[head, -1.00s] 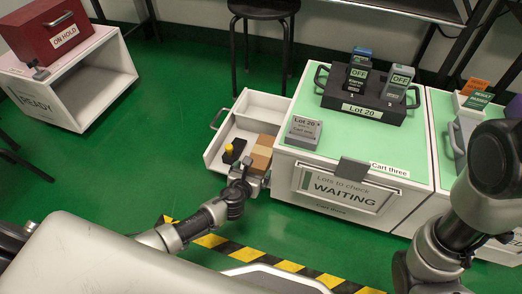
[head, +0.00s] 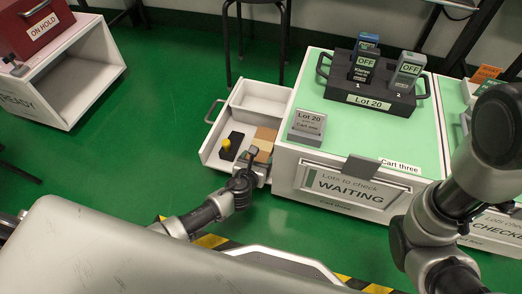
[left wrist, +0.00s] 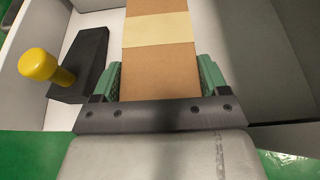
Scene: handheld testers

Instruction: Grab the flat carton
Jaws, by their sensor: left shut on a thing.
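The flat carton is brown cardboard with a paler tape band. It lies in the open drawer of the cart in the head view (head: 264,141), and it fills the middle of the left wrist view (left wrist: 160,68). My left gripper (left wrist: 160,85) is shut on the carton, with one green-padded finger on each side of it. In the head view the left gripper (head: 250,160) reaches in over the drawer's near edge and hides part of the carton. My right arm shows at the right of the head view, but its gripper is out of sight.
A black block (left wrist: 85,62) with a yellow knob (left wrist: 45,66) lies in the drawer (head: 215,160), left of the carton. A red ON HOLD box (head: 38,30) stands at far left.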

